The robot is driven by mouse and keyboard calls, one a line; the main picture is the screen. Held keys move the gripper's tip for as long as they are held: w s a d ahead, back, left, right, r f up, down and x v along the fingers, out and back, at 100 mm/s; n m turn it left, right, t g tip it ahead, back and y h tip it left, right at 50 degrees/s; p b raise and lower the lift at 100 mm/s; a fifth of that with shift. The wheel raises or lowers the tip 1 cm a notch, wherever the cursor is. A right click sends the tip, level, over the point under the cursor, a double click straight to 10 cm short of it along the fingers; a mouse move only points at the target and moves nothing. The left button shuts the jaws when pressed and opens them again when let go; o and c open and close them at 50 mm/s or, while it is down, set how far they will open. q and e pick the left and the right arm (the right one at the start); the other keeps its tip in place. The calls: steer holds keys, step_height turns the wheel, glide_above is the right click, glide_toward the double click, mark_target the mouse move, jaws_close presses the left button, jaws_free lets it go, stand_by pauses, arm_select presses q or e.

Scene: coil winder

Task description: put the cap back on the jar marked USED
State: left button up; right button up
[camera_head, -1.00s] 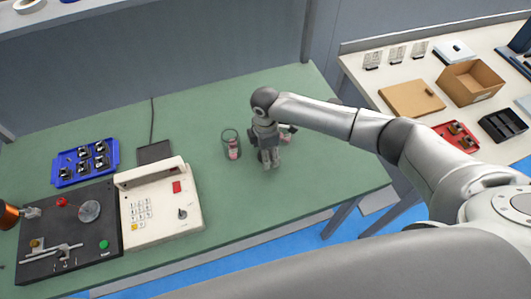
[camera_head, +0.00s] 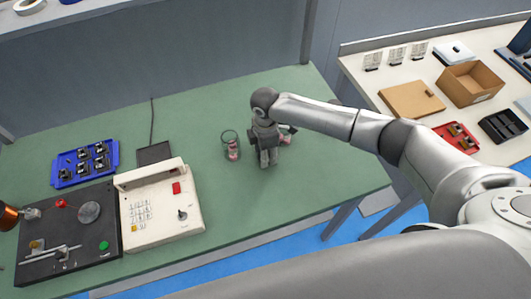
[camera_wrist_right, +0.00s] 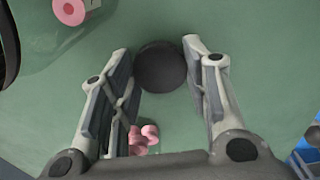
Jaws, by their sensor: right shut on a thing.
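A clear glass jar (camera_head: 231,141) stands on the green bench, just left of my right gripper (camera_head: 268,162). It has pink and white content; I cannot read any marking. In the right wrist view part of the jar (camera_wrist_right: 42,38) shows at the upper left, with a pink ring-shaped piece (camera_wrist_right: 69,10) in it. My right gripper (camera_wrist_right: 160,62) is shut on a dark round cap (camera_wrist_right: 160,68) held between its fingertips. The cap is apart from the jar and hidden behind the fingers in the head view. My left gripper is out of view.
Small pink pieces (camera_wrist_right: 143,138) lie beyond the palm in the wrist view. A white keypad unit (camera_head: 160,206), a blue tray (camera_head: 63,182) and a black winder base (camera_head: 75,255) stand to the left. The bench's front right is clear.

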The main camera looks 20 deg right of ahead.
steer(key=shift+r+b, duration=0.3)
steer(key=shift+r, duration=0.35)
steer(key=shift+r+b, duration=0.35)
steer(key=shift+r, duration=0.45)
arm_select(q)
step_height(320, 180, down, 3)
steer(key=shift+b, duration=0.8)
arm_select(e)
steer(key=s+a+r, duration=0.4)
steer(key=s+r, duration=0.5)
steer(key=s, duration=0.4)
steer(key=shift+s+a+r, duration=0.15)
steer(key=shift+s+r, duration=0.05)
steer(key=shift+r, duration=0.2)
